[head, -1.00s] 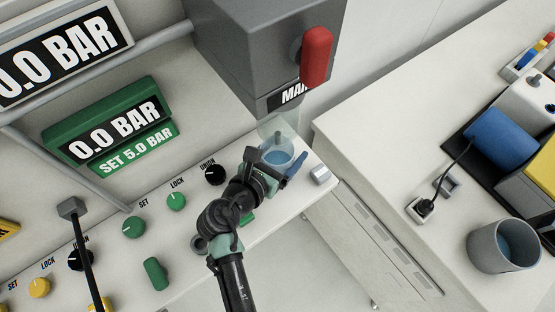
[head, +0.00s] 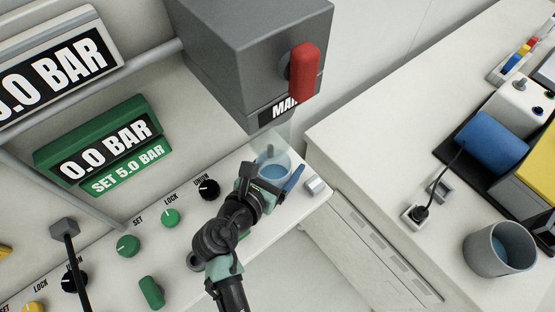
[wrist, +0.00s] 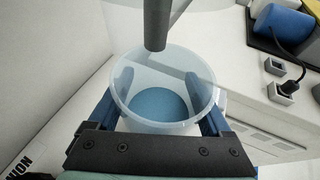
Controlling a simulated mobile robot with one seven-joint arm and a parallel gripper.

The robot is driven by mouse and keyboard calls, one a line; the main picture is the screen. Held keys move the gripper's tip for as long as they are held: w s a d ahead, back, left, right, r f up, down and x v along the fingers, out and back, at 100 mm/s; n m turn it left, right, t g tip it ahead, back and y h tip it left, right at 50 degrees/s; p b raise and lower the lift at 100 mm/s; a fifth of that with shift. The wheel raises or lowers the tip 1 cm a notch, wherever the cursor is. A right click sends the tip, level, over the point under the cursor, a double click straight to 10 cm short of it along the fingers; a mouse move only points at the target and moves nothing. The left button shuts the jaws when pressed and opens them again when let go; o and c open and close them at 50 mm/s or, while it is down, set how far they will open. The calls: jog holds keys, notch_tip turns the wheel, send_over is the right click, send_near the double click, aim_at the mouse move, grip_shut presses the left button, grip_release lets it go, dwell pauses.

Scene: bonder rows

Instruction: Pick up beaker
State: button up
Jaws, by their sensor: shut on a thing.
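A clear beaker (wrist: 160,128) with blue liquid in the bottom stands upright between the blue fingers of my gripper (wrist: 165,90) in the wrist view. The fingers press on its left and right sides, so my gripper is shut on it. In the head view the beaker (head: 274,163) shows beyond my gripper (head: 268,181), below the grey box with the red handle. A grey tube comes down over the beaker's mouth in the wrist view. Whether the beaker touches the bench is hard to tell.
The grey box (head: 245,55) with its red handle (head: 304,72) hangs close above the beaker. Knobs, including a black one (head: 208,190), line the panel. A grey container (head: 499,249) with blue liquid stands on the right bench. A gap with floor lies between the benches.

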jog(key=s+d+b, duration=0.1)
jog(key=s+d, duration=0.9)
jog(key=s, duration=0.3)
jog(key=shift+s, duration=0.25)
jog(key=shift+r, duration=0.1)
jog(key=shift+a, duration=0.1)
dwell(0.4)
